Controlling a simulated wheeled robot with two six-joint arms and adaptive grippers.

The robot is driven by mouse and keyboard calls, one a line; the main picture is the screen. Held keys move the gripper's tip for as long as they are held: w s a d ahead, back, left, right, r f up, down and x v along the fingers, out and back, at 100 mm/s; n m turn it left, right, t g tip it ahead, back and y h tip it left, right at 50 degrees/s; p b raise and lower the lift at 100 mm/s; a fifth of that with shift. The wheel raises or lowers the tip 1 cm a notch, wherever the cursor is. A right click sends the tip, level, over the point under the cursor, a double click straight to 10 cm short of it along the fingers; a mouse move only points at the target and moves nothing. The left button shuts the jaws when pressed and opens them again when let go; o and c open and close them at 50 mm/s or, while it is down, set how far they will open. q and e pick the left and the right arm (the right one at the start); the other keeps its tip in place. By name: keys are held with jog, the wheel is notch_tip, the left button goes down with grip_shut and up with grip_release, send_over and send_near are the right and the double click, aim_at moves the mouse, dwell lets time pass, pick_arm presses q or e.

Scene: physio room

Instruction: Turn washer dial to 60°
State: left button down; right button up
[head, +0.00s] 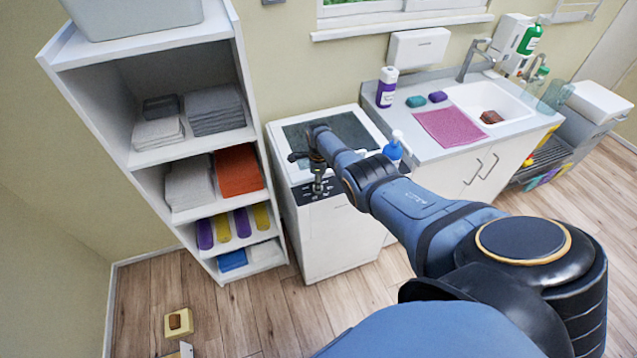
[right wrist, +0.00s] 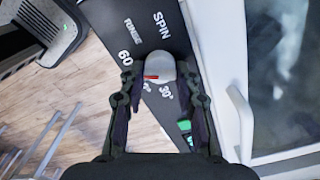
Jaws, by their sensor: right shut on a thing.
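The washer (head: 330,245) is a white top-loading machine with a dark lid window and a dark control strip (head: 335,188) along its front top edge. My right gripper (head: 317,172) reaches down to that strip. In the right wrist view, the pale grey washer dial (right wrist: 160,66) with a red mark sits between the two fingers of my right gripper (right wrist: 160,95), which is shut on it. The red mark is on the dial's lower-left side, below the 60. My left gripper is not in view.
A white shelf unit (head: 140,60) with towels and rolls stands close left of the washer. A sink counter (head: 440,145) with a pink cloth (head: 450,128) and bottles stands right. A blue pump bottle (head: 393,150) is near my right forearm. Floor in front is partly clear.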

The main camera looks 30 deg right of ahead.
jog(key=shift+d, duration=0.1)
jog(key=o, duration=1.1)
jog(key=shift+o, duration=0.2)
notch_tip(320, 180, up, 12)
